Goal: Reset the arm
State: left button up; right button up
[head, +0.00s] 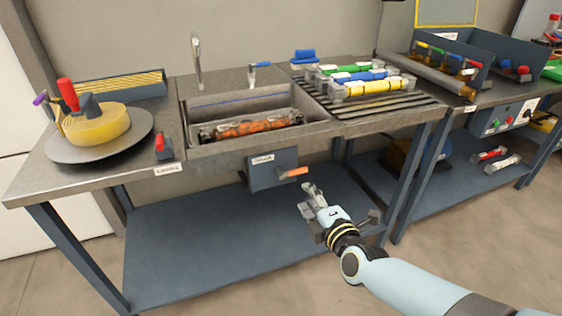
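My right gripper (312,200) hangs in the air in front of the workbench, below the level of its top. Its arm comes in from the lower right and is light blue. The fingers look spread apart and I see nothing between them. An orange-red handle (294,173) on a dark panel (270,167) is just behind and above it; the gripper appears apart from it. My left gripper and arm are not in view.
The workbench (60,182) has a sink (240,145) holding an orange part. Yellow, blue and green parts lie on a slatted rack (400,108). A round yellow disc (95,127) stands at left. The lower shelf (190,250) is mostly clear.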

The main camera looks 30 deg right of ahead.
jog(key=s+a+f+m+g+y+b, duration=0.1)
jog(key=s+a+f+g+b, duration=0.15)
jog(key=s+f, duration=0.75)
jog(key=s+a+f+m+g+y+b, duration=0.1)
jog(key=s+f+g, duration=0.3)
jog(key=s+f, duration=0.65)
jog(key=s+f+m+g, duration=0.4)
jog(key=s+f+m, duration=0.2)
jog(key=s, duration=0.5)
jog(key=s+f+m+g+y+b, duration=0.1)
jog(key=s+f+m+g, duration=0.3)
jog(key=s+f+m, duration=0.3)
jog(key=s+a, duration=0.1)
jog(key=s, duration=0.4)
jog(key=shift+f, duration=0.3)
jog(key=shift+w, duration=0.15)
